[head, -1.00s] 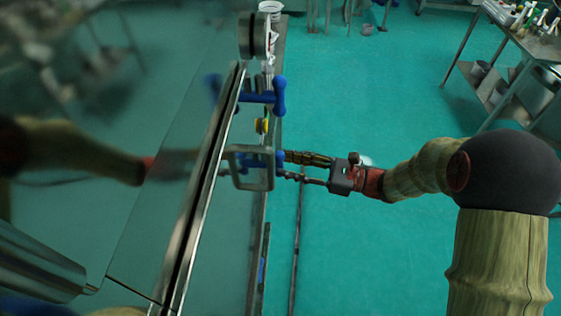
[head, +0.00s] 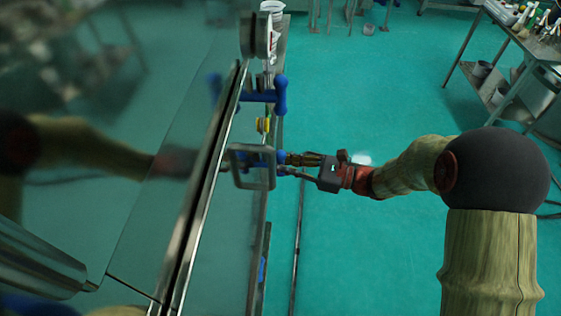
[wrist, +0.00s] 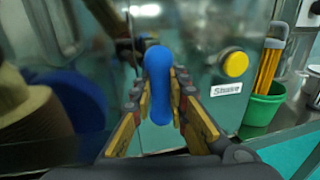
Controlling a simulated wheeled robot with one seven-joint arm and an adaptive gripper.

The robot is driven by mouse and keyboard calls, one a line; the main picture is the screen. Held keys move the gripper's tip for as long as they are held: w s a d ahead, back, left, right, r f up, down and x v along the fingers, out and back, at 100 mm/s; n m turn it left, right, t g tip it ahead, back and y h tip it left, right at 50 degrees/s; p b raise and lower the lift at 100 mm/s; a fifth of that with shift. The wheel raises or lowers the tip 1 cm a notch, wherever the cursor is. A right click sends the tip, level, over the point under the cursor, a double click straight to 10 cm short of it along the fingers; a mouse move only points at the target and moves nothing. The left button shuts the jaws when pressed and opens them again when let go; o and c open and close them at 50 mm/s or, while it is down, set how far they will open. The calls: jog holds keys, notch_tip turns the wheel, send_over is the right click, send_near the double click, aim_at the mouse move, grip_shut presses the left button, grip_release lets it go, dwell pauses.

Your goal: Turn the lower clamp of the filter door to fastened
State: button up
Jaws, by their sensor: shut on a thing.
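A blue clamp handle (wrist: 158,85) stands upright between the fingers of my gripper (wrist: 160,108) in the wrist view, with the fingers against its sides. In the head view, my gripper (head: 283,164) reaches in from the right to the blue clamp (head: 267,158) at the filter door's edge. A grey square handle frame partly hides this clamp. Another blue clamp (head: 265,97) sits farther along the same edge. I cannot tell from these views how far the held clamp is turned.
The grey handle frame (head: 253,184) stands close by my fingertips. A yellow button (wrist: 235,64) is on the panel, right of the clamp. A green cup (wrist: 262,104) with yellow-handled tools stands beyond it. A metal table (head: 520,60) is far right; the green floor between is clear.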

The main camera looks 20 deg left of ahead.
grip_shut()
jog(key=shift+n+b, duration=0.3)
jog(key=shift+b, duration=0.05)
jog(key=n+b, duration=0.3)
jog(key=b, duration=0.1)
jog(key=shift+f+n+y, duration=0.25)
jog(key=shift+n+y, duration=0.05)
jog(key=n+g+b, duration=0.1)
jog(key=n+b, duration=0.4)
jog(key=shift+s+y, duration=0.15)
jog(key=shift+y, duration=0.25)
jog(key=n+g+b, duration=0.1)
jog(key=n+b, duration=0.2)
jog(key=n+g+b, duration=0.1)
jog(key=n+b, duration=0.2)
jog(key=b, duration=0.1)
jog(key=shift+d+f, duration=0.1)
jog(key=shift+f, duration=0.1)
jog(key=n+g+b, duration=0.1)
jog(key=n+b, duration=0.3)
jog(key=n, duration=0.1)
jog(key=shift+s, duration=0.1)
jog(key=shift+r+b, duration=0.1)
jog(key=shift+b, duration=0.2)
jog(key=o, duration=0.6)
grip_release()
